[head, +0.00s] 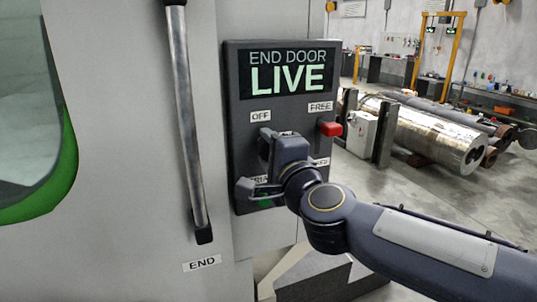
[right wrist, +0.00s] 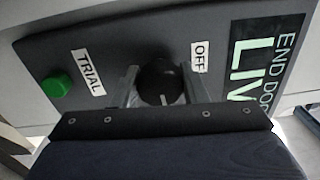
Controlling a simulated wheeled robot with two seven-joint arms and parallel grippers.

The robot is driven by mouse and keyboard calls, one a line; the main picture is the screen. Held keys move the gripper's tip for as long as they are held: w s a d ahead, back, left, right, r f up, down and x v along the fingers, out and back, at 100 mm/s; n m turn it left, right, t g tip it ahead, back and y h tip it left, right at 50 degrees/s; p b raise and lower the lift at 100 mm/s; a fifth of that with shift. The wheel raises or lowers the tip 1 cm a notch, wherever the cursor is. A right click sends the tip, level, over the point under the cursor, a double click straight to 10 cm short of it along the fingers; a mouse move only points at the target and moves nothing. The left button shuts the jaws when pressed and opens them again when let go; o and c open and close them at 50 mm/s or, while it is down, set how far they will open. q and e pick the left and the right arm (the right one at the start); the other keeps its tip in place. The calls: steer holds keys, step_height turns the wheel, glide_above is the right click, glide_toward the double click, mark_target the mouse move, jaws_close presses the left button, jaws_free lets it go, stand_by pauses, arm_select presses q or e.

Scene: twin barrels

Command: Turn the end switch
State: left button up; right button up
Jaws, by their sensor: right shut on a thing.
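The end switch is a black round knob (right wrist: 158,82) with a pale mark, on a dark control panel (head: 235,100). In the right wrist view the knob sits between an OFF label (right wrist: 199,57) and a TRIAL label (right wrist: 88,72). Its pale mark points toward my gripper's body. My right gripper (head: 264,146) is shut on the knob, one finger on each side. In the head view the hand hides most of the knob. The panel's display (head: 289,73) reads END DOOR LIVE. My left gripper is not in view.
A green button (right wrist: 56,85) sits beyond TRIAL. A long metal handle (head: 188,130) stands left of the panel, above an END label. Metal cylinders (head: 440,135) lie on the floor behind, to the right.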

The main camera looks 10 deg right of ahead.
steer(key=shift+m, duration=0.6)
steer(key=o, duration=1)
steer(key=shift+c, duration=0.2)
steer(key=s+d, duration=0.1)
steer(key=s, duration=0.6)
steer(key=shift+s+d, duration=0.25)
steer(key=shift+s, duration=0.1)
steer(key=shift+f, duration=0.15)
